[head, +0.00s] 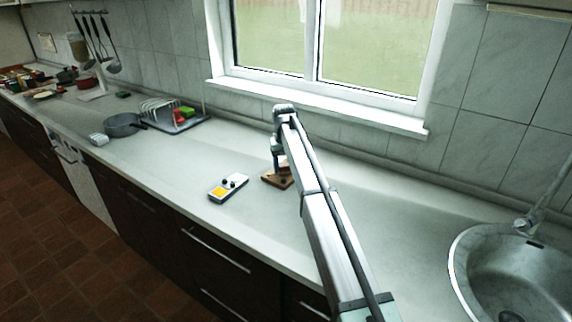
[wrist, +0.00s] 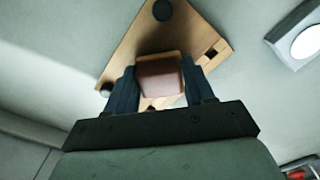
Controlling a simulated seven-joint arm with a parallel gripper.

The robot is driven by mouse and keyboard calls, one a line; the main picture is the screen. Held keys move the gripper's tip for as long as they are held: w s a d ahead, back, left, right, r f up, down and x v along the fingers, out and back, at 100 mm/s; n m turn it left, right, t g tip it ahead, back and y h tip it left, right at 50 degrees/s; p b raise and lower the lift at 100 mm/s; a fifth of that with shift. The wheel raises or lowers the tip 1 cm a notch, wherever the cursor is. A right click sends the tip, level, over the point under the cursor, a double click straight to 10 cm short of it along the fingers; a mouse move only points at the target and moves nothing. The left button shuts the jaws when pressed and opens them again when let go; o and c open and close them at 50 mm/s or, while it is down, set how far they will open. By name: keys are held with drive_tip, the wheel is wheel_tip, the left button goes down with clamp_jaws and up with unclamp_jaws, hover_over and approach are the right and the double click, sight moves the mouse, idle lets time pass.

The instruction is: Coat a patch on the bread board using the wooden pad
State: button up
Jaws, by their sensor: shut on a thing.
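My gripper (wrist: 160,82) is shut on the wooden pad (wrist: 160,76), a small block with a reddish-brown face and a lighter wood edge, held between two dark fingers. The bread board (wrist: 195,30) is a flat brown wooden board under the pad; in the head view the board (head: 269,181) lies on the counter below my gripper (head: 277,166). A small dark square (wrist: 211,53) shows on the board to the right of the pad. I cannot tell whether the pad touches the board. My gripper hides part of the board, and the pad is not clear in the head view.
A dark round knob (wrist: 162,10) and another (wrist: 107,88) sit at the board's edges. A pale tray (head: 215,197) with a yellow area and dark round pieces lies left of the board. A dish rack (head: 160,108) and grey pan (head: 123,125) stand farther left; the sink (head: 500,275) is right.

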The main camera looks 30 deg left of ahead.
sight(279, 177)
drive_tip(key=shift+s+f, duration=0.15)
drive_tip(key=shift+s, duration=1.6)
drive_tip(key=shift+w, duration=0.1)
drive_tip(key=shift+w+f, duration=0.15)
drive_tip(key=shift+w, duration=1.85)
drive_tip(key=shift+w+d, duration=0.1)
drive_tip(key=shift+w, duration=1.75)
drive_tip(key=shift+r, duration=0.2)
drive_tip(key=shift+r, duration=2.9)
